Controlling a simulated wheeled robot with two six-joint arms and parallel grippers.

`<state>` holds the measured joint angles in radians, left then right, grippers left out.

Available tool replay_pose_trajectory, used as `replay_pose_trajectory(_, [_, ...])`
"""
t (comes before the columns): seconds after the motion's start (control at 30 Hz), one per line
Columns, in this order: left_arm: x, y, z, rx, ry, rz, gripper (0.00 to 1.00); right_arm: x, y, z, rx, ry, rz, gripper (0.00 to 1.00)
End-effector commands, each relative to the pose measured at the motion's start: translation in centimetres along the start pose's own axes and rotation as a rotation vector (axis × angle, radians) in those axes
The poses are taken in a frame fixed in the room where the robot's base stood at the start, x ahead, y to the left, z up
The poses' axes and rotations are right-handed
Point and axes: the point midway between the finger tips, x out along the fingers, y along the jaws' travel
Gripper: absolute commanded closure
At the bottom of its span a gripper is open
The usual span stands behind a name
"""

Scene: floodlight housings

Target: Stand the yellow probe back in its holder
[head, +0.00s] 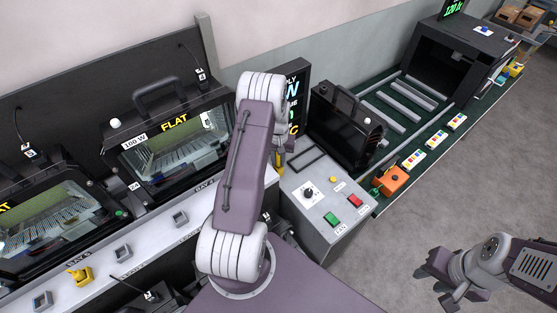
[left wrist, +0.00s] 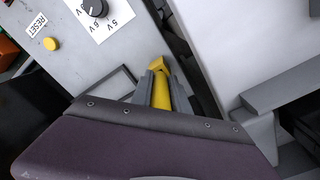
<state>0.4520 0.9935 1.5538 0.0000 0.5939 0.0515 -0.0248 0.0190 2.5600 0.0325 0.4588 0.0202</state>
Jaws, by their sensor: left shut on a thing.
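My left gripper (left wrist: 160,88) is shut on the yellow probe (left wrist: 160,65) in the left wrist view. The probe's blocky yellow end sticks out past the fingertips, beside the edge of the grey control panel (left wrist: 65,60). In the head view my left arm hides most of that gripper, and only a bit of yellow shows beside it, by the panel (head: 325,210). I cannot make out the probe's holder for certain. My right gripper (head: 452,283) is at the lower right, over the floor, empty with its fingers apart.
Two floodlight housings (head: 172,135) stand at the left behind a pale ledge with grey square sockets (head: 123,253), one holding a yellow piece (head: 80,276). The panel carries a knob (head: 308,193) and green and red buttons. An orange box (head: 390,180) sits beyond. Floor at right is clear.

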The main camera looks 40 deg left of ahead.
Motion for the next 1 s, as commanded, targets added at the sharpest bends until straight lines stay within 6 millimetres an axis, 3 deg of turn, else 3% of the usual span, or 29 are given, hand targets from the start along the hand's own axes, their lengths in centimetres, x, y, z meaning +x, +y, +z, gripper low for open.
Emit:
replay_pose_trajectory(0.03, [0.0, 0.0, 0.0, 0.0, 0.0, 0.0, 0.74, 0.0, 0.0, 0.0, 0.0, 0.0, 0.0, 0.64])
replay_pose_trajectory(0.1, [0.0, 0.0, 0.0, 0.0, 0.0, 0.0, 0.54, 0.0, 0.0, 0.0, 0.0, 0.0, 0.0, 0.64])
replay_pose_trajectory(0.47, [-0.3, 0.0, -0.1, 0.0, 0.002, 0.0, 0.54, 0.2, 0.0, 0.0, 0.0, 0.0, 0.0, 0.64])
replay_pose_trajectory(0.8, [-7.1, 0.0, -0.1, 0.0, 0.005, 0.0, 0.54, 2.1, 0.0, 0.2, 0.0, 0.0, 0.0, 0.64])
replay_pose_trajectory(1.0, [-9.0, 0.0, 0.0, 0.0, 0.001, 0.0, 0.54, 2.3, 0.0, 0.2, 0.0, 0.0, 0.0, 0.64])
